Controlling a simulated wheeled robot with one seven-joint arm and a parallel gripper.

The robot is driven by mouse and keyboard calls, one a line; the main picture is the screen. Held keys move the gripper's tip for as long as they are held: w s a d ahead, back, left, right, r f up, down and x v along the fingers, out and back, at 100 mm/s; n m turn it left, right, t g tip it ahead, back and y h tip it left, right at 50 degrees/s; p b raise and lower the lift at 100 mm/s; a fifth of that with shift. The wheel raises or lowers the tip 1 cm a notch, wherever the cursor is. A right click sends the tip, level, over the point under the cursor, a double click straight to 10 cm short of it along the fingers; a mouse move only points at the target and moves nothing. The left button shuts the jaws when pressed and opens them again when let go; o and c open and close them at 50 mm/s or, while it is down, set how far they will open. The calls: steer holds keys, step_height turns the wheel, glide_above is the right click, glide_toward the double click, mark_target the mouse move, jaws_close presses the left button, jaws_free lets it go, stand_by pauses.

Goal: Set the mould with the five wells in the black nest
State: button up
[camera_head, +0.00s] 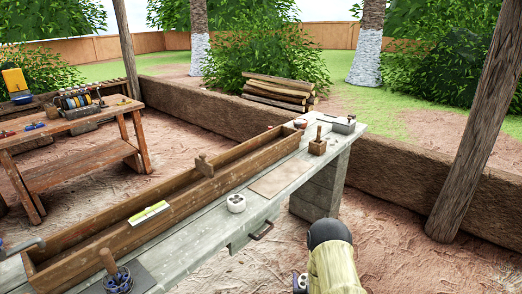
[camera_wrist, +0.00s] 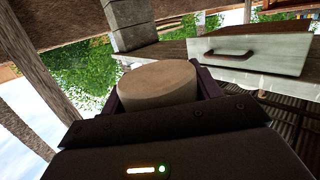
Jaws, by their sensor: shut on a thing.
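My gripper (camera_wrist: 165,90) is shut on a pale, round, thick disc (camera_wrist: 157,82), which sits between its dark fingers in the wrist view. The disc shows mostly its side and a plain face, so its wells cannot be counted there. In the head view a small whitish thing with dark spots (camera_head: 300,282) shows at the bottom edge, beside my arm; it may be the held disc. A white round mould with dark wells (camera_head: 236,203) stands on the bench; its wells are too small to count. A dark square (camera_head: 147,277) lies at the near left bench end, possibly the black nest.
The grey bench (camera_head: 205,228) carries a long wooden trough (camera_head: 120,232) with a yellow-green level (camera_head: 149,213). A dark cup of tools (camera_head: 118,281) stands on the dark square. A brown board (camera_head: 275,180) and a small wooden block (camera_head: 317,146) lie farther right. A drawer handle (camera_wrist: 229,53) juts out.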

step_height(320, 180, up, 16)
steer(key=p, duration=1.5)
steer(key=shift+a+r, duration=0.15)
steer(key=shift+r, duration=0.1)
steer(key=shift+w, duration=0.1)
